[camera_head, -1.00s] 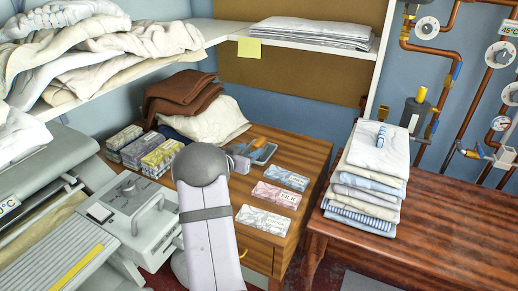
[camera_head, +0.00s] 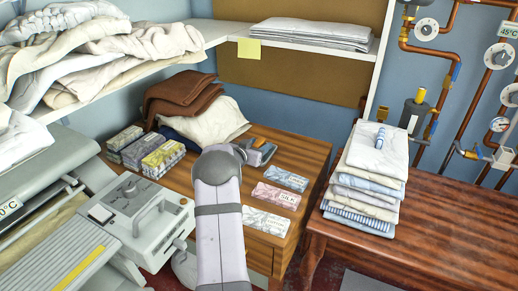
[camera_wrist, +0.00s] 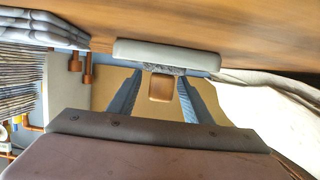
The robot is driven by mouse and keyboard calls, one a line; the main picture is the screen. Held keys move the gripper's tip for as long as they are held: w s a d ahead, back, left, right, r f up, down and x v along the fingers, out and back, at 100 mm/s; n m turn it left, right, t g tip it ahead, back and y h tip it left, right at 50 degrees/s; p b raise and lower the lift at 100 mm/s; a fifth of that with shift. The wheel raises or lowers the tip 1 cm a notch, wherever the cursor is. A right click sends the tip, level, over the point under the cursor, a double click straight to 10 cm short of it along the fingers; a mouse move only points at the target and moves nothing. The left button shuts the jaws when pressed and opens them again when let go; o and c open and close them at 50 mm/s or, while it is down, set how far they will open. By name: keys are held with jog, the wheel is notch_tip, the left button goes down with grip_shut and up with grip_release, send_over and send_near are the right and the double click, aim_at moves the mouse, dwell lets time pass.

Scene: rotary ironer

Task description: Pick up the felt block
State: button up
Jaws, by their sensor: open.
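In the wrist view the felt block (camera_wrist: 161,88) seems to be the small piece with a brown face and a speckled grey edge. It shows between the two blue-grey fingers of my gripper (camera_wrist: 160,98), against a pale bar (camera_wrist: 165,54) on the wooden top. The fingers are apart, one on each side of it, and I see no contact. In the head view my gripper (camera_head: 246,147) is small and partly hidden behind my wrist, by the back right of the drawer cabinet, close to a grey-blue item. The block is hard to make out there.
Small boxes (camera_head: 163,158) and folded cloths (camera_head: 215,122) stand left and behind. A linen stack (camera_head: 368,185) is on the right table. The ironer (camera_head: 140,210) is left.

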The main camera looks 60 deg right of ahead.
aim_at(263, 142)
jog(key=shift+c, duration=0.3)
jog(key=c, duration=0.7)
